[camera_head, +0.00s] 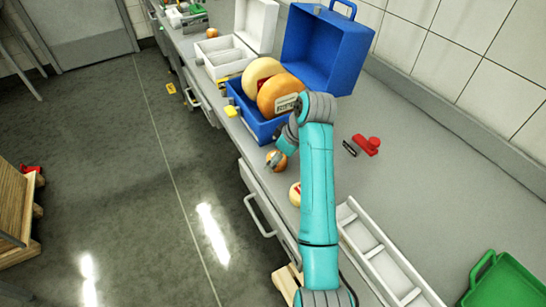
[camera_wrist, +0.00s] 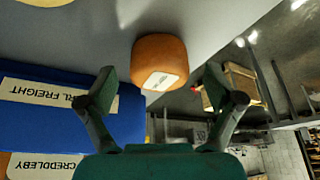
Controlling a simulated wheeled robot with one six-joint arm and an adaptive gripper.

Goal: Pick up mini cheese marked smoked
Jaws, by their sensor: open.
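A small orange cheese (camera_head: 277,160) sits near the counter's front edge, beside the blue case. In the wrist view the orange mini cheese (camera_wrist: 158,52) shows a pale label, too small to read. My gripper (camera_wrist: 160,82) is open, its two fingers spread to either side with the cheese ahead between them. From the head view my gripper (camera_head: 279,153) is right at the cheese and partly covers it. A second, paler mini cheese (camera_head: 295,194) stands nearer on the counter, partly behind my arm. Its marking is not readable.
An open blue case (camera_head: 255,124) holds large cheese wheels (camera_head: 263,75); in the wrist view its blue wall (camera_wrist: 45,112) is close to one finger. A red stamp-like object (camera_head: 366,145), a white divided tray (camera_head: 372,262) and a green tray (camera_head: 505,285) lie rightward.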

